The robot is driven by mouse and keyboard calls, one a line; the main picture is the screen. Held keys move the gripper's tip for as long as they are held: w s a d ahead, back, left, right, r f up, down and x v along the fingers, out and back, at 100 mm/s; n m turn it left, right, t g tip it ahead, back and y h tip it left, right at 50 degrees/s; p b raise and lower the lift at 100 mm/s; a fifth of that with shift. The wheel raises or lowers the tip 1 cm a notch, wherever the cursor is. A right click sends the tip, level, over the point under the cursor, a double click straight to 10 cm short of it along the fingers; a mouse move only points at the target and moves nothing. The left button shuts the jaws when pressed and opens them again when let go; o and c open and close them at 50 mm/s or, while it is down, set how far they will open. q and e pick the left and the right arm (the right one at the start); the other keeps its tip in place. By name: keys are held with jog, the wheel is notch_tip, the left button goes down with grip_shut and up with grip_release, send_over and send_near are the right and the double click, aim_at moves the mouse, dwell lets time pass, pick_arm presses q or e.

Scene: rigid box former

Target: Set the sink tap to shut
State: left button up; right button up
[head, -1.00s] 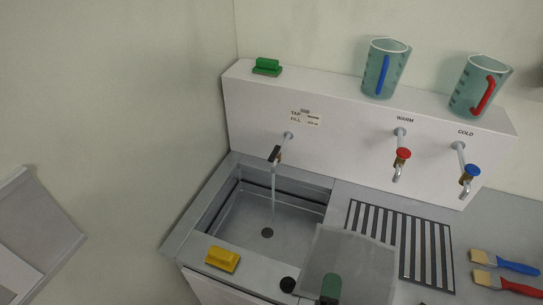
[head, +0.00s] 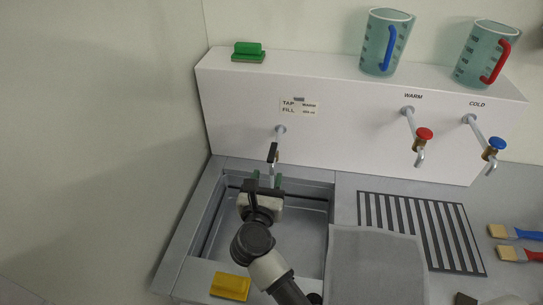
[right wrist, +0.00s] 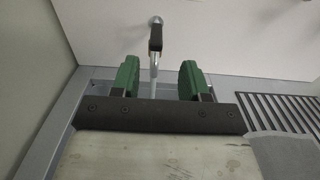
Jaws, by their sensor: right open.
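The sink tap (head: 279,132) comes out of the white back panel above the sink (head: 310,190). Its black lever (head: 272,152) sits on the front of the spout and points down toward me. It also shows in the right wrist view (right wrist: 155,37). A thin pale stream of water (right wrist: 153,78) falls below the lever. My right gripper (head: 267,180) is over the sink, just below and in front of the lever. Its green fingertips are open, one each side of the stream, apart from the lever. My left gripper is out of view.
Warm (head: 424,134) and cold (head: 496,143) taps are to the right, above a slatted drainer (head: 440,220).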

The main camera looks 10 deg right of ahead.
aim_at(270, 162)
jog(key=x, duration=0.4)
jog(key=shift+a+f, duration=0.1)
jog(key=shift+a, duration=0.15)
jog(key=x, duration=0.3)
jog(key=shift+w+f, duration=0.1)
jog(key=shift+w, duration=0.25)
jog(key=shift+w+d, duration=0.15)
jog(key=shift+d, duration=0.05)
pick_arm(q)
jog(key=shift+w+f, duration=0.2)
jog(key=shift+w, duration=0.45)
pick_arm(e)
jog(key=shift+w, duration=0.15)
jog(key=shift+c, duration=0.3)
grip_shut()
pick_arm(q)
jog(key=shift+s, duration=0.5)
